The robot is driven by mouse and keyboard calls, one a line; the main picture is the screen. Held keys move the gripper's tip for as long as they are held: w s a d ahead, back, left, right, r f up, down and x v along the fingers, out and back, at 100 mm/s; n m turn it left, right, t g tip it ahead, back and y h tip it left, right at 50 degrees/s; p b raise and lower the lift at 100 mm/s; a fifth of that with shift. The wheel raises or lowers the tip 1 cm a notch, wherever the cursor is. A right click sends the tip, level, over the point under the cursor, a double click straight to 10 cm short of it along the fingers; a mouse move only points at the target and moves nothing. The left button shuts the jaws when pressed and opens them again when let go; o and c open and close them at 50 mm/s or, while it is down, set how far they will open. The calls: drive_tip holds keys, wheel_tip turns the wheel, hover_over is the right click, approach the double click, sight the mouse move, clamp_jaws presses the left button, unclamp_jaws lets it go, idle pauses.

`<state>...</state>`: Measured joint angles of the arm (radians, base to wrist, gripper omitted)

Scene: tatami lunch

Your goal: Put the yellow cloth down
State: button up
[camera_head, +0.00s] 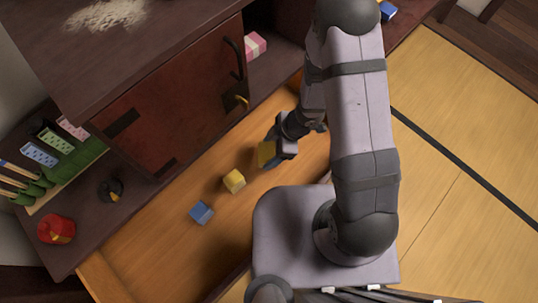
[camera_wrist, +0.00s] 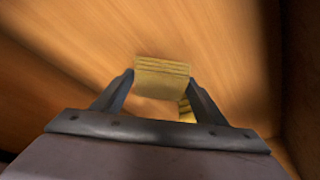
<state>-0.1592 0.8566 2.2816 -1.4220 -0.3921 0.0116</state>
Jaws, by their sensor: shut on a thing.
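The yellow cloth (camera_head: 266,154) is a small folded block with layered edges. In the wrist view the yellow cloth (camera_wrist: 163,72) sits between the two fingertips. My gripper (camera_head: 272,156) is shut on it, over the wooden drawer or tray floor in the middle of the head view. In the wrist view my gripper (camera_wrist: 160,84) has one finger on each side of the cloth. I cannot tell how high the cloth is above the wood, or whether it touches it.
A yellow block (camera_head: 234,181) and a blue block (camera_head: 202,212) lie on the wooden floor (camera_head: 160,235) to the lower left. A red-brown cabinet door (camera_head: 180,100) stands beside it. A red pot (camera_head: 56,229) and a dark item (camera_head: 110,190) are on the left shelf.

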sight(270, 155)
drive_tip(key=shift+f+b, duration=0.7)
drive_tip(key=shift+f, duration=1.15)
drive_tip(key=shift+f, duration=0.1)
drive_tip(key=o, duration=1)
drive_tip(key=shift+o, duration=0.2)
